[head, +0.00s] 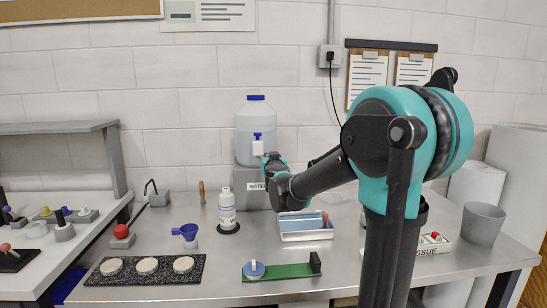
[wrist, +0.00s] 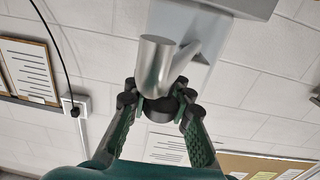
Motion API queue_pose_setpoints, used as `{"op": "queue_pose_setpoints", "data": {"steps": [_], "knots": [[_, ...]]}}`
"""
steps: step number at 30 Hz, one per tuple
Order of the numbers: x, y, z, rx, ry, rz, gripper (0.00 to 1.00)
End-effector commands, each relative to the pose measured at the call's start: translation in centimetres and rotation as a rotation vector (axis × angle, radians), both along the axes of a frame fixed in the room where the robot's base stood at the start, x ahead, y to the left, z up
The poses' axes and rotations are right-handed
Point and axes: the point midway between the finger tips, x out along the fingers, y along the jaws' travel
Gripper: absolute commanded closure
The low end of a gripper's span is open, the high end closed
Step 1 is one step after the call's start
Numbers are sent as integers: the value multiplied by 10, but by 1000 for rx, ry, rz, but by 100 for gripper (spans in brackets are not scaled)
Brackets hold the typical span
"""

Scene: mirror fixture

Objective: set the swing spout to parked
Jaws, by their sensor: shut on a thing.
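In the wrist view a metal tube (wrist: 154,65), which looks like the swing spout, stands close in front of the camera with a side branch. My gripper (wrist: 160,107) has its two fingers closed around a dark round piece at the lower end of this tube. In the head view my gripper (head: 271,162) is in front of the water dispenser (head: 255,118), just below its blue-and-white tap. The spout cannot be made out there, as my gripper and arm cover that spot. Which way the spout points relative to parked is unclear.
A white bottle (head: 227,210) stands below and left of my gripper. A shallow tray (head: 305,236) lies below right. A blue funnel (head: 187,232), a red button (head: 121,232) and a dark board with pale discs (head: 112,280) are on the bench. A grey bin (head: 483,224) stands right.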

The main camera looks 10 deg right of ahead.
Motion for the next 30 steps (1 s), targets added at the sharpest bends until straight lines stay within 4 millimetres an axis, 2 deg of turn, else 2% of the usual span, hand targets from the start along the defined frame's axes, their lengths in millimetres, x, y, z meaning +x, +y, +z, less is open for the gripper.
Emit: {"op": "queue_pose_setpoints", "data": {"steps": [13, 21, 30], "knots": [[-9, 27, 0, 0, 0, -251, 100], [-11, 34, 0, 0, 0, -340, 100], [-11, 35, 0, 0, 0, -363, 100]]}}
